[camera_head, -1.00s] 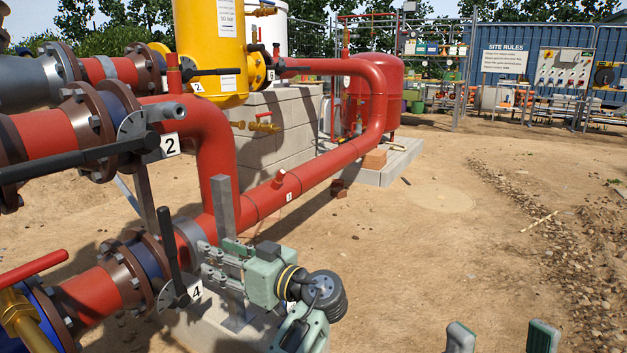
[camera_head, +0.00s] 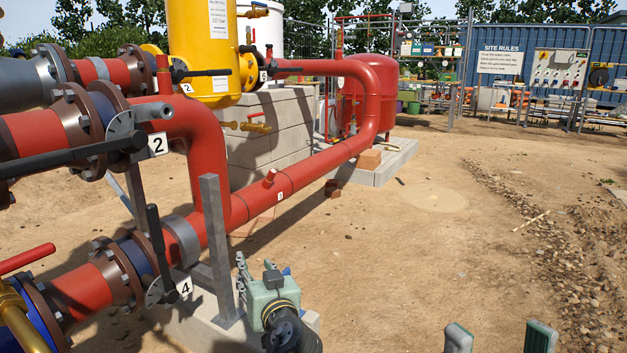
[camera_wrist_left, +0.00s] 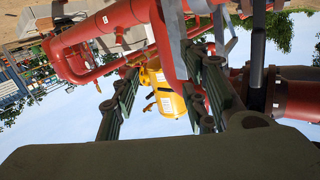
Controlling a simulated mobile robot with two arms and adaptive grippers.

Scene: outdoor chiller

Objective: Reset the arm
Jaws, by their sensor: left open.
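My left gripper (camera_head: 256,266) is in the lower middle of the head view, just right of the grey upright post and the lower valve with tag 4 (camera_head: 185,288). Its fingers point up and away. In the left wrist view the left gripper (camera_wrist_left: 160,75) shows two fingers with green pads, spread apart with nothing between them. The valve's dark lever (camera_head: 158,240) stands nearly upright, left of the gripper and apart from it. Two fingertips of my right gripper (camera_head: 500,338) show at the bottom right edge, wide apart; the rest is out of view.
A yellow tank (camera_head: 208,40) stands behind the upper valve with tag 2 (camera_head: 125,143). A concrete block (camera_head: 230,335) lies below the post. The sandy ground at right is open.

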